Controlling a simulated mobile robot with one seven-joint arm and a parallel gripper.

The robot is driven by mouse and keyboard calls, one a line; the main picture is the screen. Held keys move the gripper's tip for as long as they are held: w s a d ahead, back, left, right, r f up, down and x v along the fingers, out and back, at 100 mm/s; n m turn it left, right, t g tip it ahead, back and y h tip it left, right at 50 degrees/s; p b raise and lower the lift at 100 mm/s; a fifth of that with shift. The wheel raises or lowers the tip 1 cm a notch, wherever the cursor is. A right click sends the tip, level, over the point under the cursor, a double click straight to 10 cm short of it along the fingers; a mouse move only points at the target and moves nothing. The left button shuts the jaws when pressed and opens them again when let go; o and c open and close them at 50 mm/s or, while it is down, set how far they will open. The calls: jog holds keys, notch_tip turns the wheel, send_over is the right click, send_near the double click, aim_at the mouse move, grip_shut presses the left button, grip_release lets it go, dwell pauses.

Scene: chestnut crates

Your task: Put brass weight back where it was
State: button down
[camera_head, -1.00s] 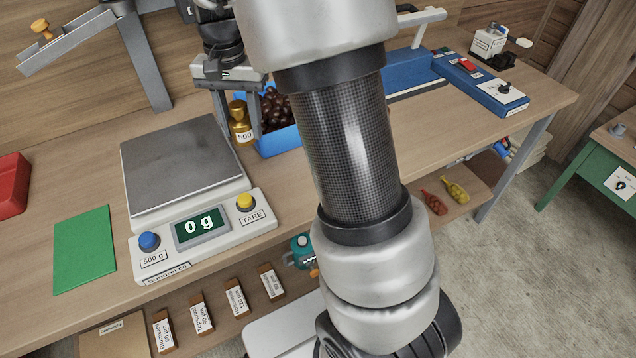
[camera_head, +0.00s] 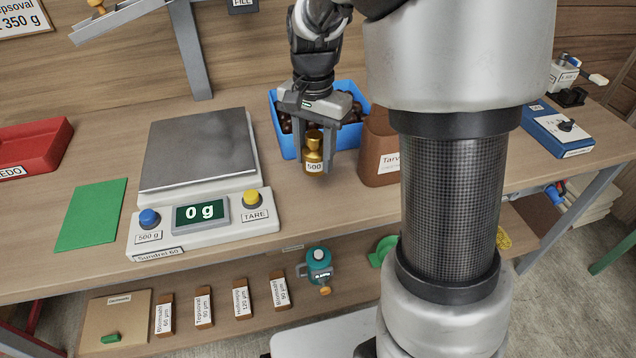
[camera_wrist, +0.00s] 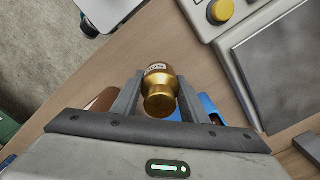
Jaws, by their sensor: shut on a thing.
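The brass weight (camera_head: 313,150), marked 500, is upright between the fingers of my gripper (camera_head: 316,158). My gripper is shut on it in front of the blue crate. In the wrist view the weight (camera_wrist: 160,90) shows between the two fingers of my gripper (camera_wrist: 158,95), with the tabletop beyond it. I cannot tell for sure whether its base touches the table. The scale (camera_head: 200,150) stands to the left with an empty plate, and its display reads 0 g. A green mat (camera_head: 92,212) lies left of the scale.
A blue crate (camera_head: 287,145) with chestnuts stands behind my gripper. A brown container (camera_head: 380,165) stands close to its right. A red tray (camera_head: 35,150) is at the far left. The table strip between scale and brown container is clear in front.

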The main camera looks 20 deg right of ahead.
jog(key=shift+f+b, duration=0.7)
jog(key=shift+f, duration=2.55)
jog(key=shift+f, duration=0.2)
jog(key=c, duration=1)
grip_release()
jog(key=shift+c, duration=0.2)
